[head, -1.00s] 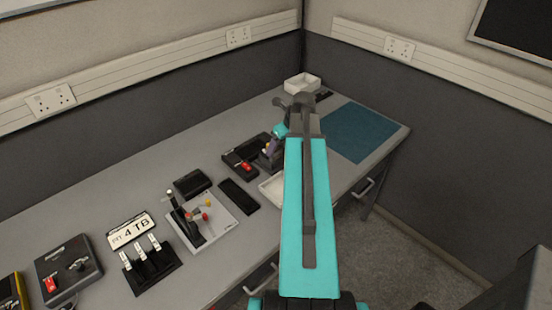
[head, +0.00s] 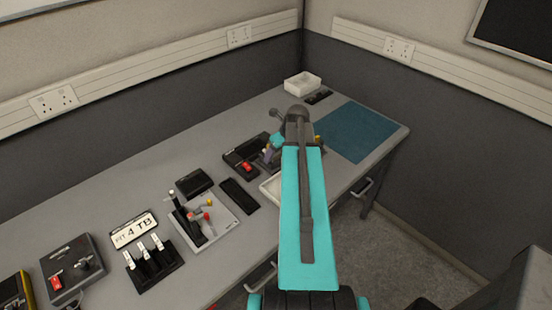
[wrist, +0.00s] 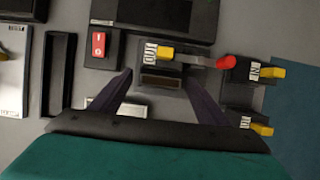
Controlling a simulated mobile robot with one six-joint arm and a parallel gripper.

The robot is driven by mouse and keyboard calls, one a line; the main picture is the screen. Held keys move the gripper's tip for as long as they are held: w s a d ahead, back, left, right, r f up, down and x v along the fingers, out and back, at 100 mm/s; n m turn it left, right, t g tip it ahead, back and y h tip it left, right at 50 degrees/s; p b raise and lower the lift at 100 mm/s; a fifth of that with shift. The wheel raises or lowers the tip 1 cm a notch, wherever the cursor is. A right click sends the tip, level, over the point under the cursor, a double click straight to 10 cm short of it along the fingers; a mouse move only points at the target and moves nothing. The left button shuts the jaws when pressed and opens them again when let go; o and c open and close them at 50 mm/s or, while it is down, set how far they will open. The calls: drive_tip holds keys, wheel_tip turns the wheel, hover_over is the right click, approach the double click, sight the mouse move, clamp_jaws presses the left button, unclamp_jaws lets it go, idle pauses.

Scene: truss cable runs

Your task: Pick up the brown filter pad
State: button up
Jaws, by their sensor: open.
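The brown filter pad (wrist: 162,82) shows in the wrist view as a small dark brown strip, set in a dark block (wrist: 158,60) with a yellow tab and a red-tipped lever. My gripper (wrist: 160,84) is open, its two purple fingers spread on the left and right of the pad, with nothing held between them. I cannot tell the height gap between fingertips and pad. In the head view my gripper (head: 268,152) is mostly hidden behind my arm, above the far part of the bench, and the pad cannot be made out.
More dark blocks with yellow tabs (wrist: 268,72) stand close right of the gripper. A red rocker switch (wrist: 98,44) is on the left, near a black tray (wrist: 58,75). A white bin (head: 303,83) stands at the back. The blue mat (head: 360,132) is clear.

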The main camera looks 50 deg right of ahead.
drive_tip(key=c, duration=1.1)
drive_tip(key=shift+r, duration=0.2)
drive_tip(key=shift+r+b, duration=1.4)
drive_tip(key=shift+r, duration=3.4)
